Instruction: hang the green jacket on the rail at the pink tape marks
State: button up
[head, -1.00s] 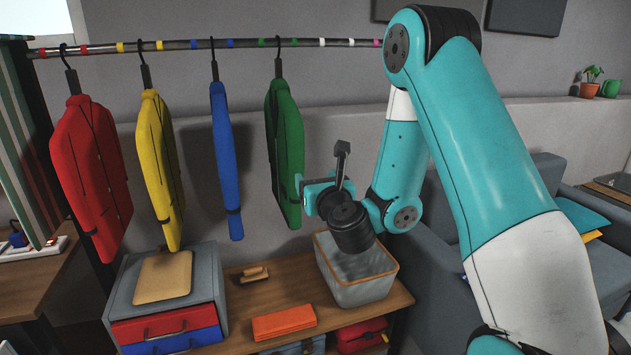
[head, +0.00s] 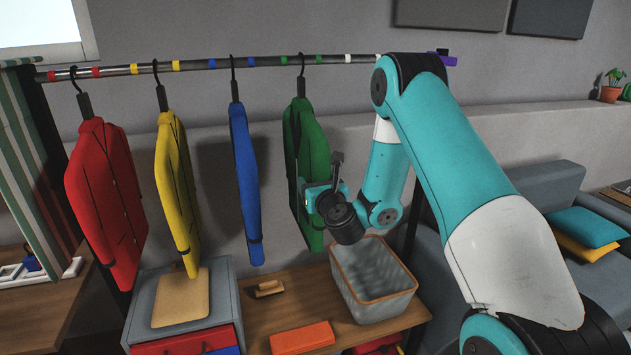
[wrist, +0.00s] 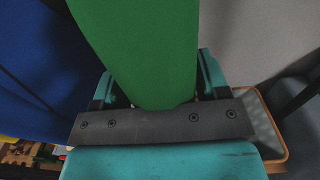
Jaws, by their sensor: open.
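The green jacket (head: 305,150) hangs by its hook from the rail (head: 265,61), between the green tape marks (head: 284,60). My gripper (head: 318,195) is at the lower part of the jacket's right side, in front of the grey wall. In the wrist view the green jacket (wrist: 145,45) stands between the two teal fingers of my gripper (wrist: 158,85), which are apart. I cannot tell whether they touch the cloth.
Blue (head: 245,185), yellow (head: 176,190) and red (head: 105,200) jackets hang to the left; the blue one is nearest. Below stands a bench with a grey basket (head: 375,285), an orange box (head: 302,338) and a grey cabinet (head: 228,285). A sofa (head: 525,215) is at right.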

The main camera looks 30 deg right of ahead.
jog(key=shift+d, duration=0.25)
grip_shut()
jog(key=shift+r+p, duration=0.3)
jog(key=shift+r, duration=0.1)
jog(key=shift+f+b, duration=0.35)
jog(key=shift+b, duration=0.1)
grip_release()
jog(key=shift+f, duration=0.1)
